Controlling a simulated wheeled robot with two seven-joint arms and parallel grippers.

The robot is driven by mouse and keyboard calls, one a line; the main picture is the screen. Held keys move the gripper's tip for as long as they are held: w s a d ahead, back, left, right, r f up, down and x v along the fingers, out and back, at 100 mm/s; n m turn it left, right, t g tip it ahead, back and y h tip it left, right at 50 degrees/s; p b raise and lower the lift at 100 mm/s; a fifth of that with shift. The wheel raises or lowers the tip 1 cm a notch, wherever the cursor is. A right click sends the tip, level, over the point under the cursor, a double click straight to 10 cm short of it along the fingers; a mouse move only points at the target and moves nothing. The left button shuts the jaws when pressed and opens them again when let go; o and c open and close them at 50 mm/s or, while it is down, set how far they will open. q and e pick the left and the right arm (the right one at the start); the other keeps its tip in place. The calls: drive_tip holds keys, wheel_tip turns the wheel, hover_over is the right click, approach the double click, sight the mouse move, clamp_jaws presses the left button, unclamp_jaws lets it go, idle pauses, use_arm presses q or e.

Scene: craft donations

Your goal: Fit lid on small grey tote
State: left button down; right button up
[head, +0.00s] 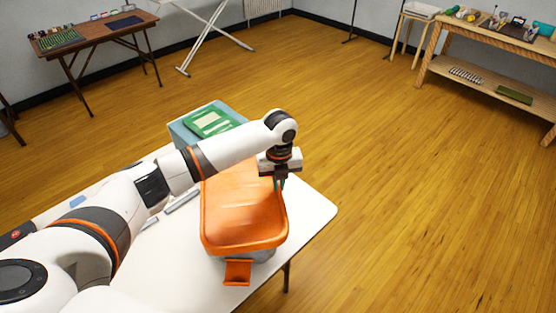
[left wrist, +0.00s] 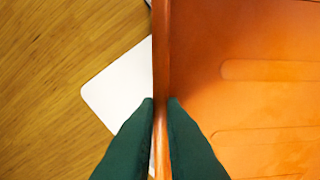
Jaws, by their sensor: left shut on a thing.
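An orange lid (head: 243,205) with a raised rim lies over the small grey tote (head: 263,256) near the white table's front right edge. Only a little of the tote shows below the lid's near edge, so I cannot tell if the lid is seated. An orange tab (head: 237,272) sticks out at the near side. My left gripper (head: 279,184) is shut on the lid's right rim; in the left wrist view its dark green fingers (left wrist: 161,102) pinch the rim of the lid (left wrist: 255,110) from both sides. My right gripper is not in view.
The white table (head: 312,211) has bare room right of the lid. A grey bar (head: 182,202) lies left of the lid. Wooden tables stand farther off, with open floor between.

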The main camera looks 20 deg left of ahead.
use_arm(q)
drive_tip(key=shift+w+a+r+m+p, duration=0.1)
drive_tip(key=shift+w+a+m+p, duration=0.3)
drive_tip(key=shift+m, duration=0.4)
drive_tip(key=shift+w, duration=0.15)
drive_tip(key=shift+f+m+b, duration=0.3)
drive_tip(key=shift+f+b, duration=0.3)
drive_tip(key=shift+b, duration=0.1)
drive_tip(key=shift+f+b, duration=0.3)
drive_tip(key=shift+b, duration=0.05)
wheel_tip(320, 180, down, 2)
drive_tip(key=shift+f+b, duration=0.2)
drive_tip(key=shift+b, duration=1.05)
drive_tip(key=shift+f, duration=0.75)
